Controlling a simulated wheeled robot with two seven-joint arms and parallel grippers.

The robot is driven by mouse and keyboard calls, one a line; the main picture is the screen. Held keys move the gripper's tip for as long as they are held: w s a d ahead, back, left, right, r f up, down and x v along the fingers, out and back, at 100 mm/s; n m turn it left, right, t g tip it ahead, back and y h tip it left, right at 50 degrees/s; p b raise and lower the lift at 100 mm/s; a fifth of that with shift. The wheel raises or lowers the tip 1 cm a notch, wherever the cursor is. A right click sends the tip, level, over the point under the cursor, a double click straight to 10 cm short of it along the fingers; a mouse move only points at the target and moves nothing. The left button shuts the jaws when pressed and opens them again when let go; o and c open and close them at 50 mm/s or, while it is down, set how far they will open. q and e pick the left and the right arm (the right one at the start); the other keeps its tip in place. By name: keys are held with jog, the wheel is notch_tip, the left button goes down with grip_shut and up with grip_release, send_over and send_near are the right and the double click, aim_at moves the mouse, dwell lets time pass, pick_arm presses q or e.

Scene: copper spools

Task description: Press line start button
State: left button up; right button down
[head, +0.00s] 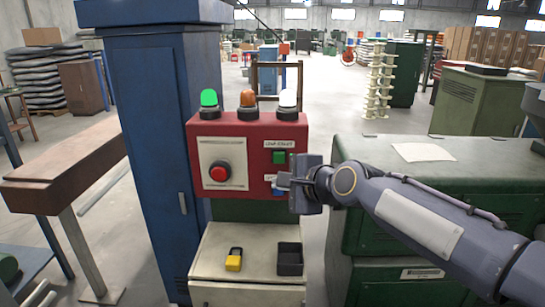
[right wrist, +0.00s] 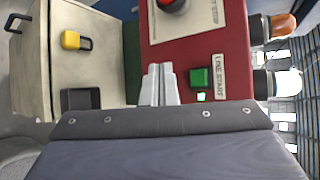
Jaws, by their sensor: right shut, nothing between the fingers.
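The red control box (head: 233,138) stands upright on a pale cabinet. Its green square button (head: 279,157) sits just below a white label, which reads "LINE START" (right wrist: 220,77) in the right wrist view. The green button also shows there (right wrist: 200,78), right of my fingers. My right gripper (head: 284,182) is shut and empty, with its fingertips (right wrist: 160,70) close to the panel and below the green button. I cannot tell whether they touch the panel. The gripper partly hides a lower label and a blue part (head: 278,191). My left gripper is not in view.
A round red button (head: 220,173) sits on a pale plate at the panel's left. Green (head: 209,98), orange (head: 248,98) and white (head: 287,100) lamps top the box. A yellow padlock (head: 234,259) and dark bin (head: 290,259) rest on the pale cabinet (head: 222,242).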

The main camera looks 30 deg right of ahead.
jog(key=b, duration=0.3)
send_near(274, 162)
notch_tip(274, 162, down, 3)
jog(key=w+a, duration=0.3)
jog(key=shift+w+d+r, duration=0.2)
jog(key=shift+w+d, duration=0.35)
jog(key=shift+d, duration=0.2)
jog(key=shift+w, duration=0.1)
dwell(1.2)
jog(key=shift+w+d, duration=0.2)
jog(key=shift+w, duration=0.05)
jog(key=shift+w+d, duration=0.25)
jog(key=shift+w, duration=0.15)
dwell(0.7)
jog(key=shift+s+a, duration=0.1)
jog(key=shift+s, duration=0.05)
jog(key=shift+s+a, duration=0.4)
jog(key=shift+s, duration=0.25)
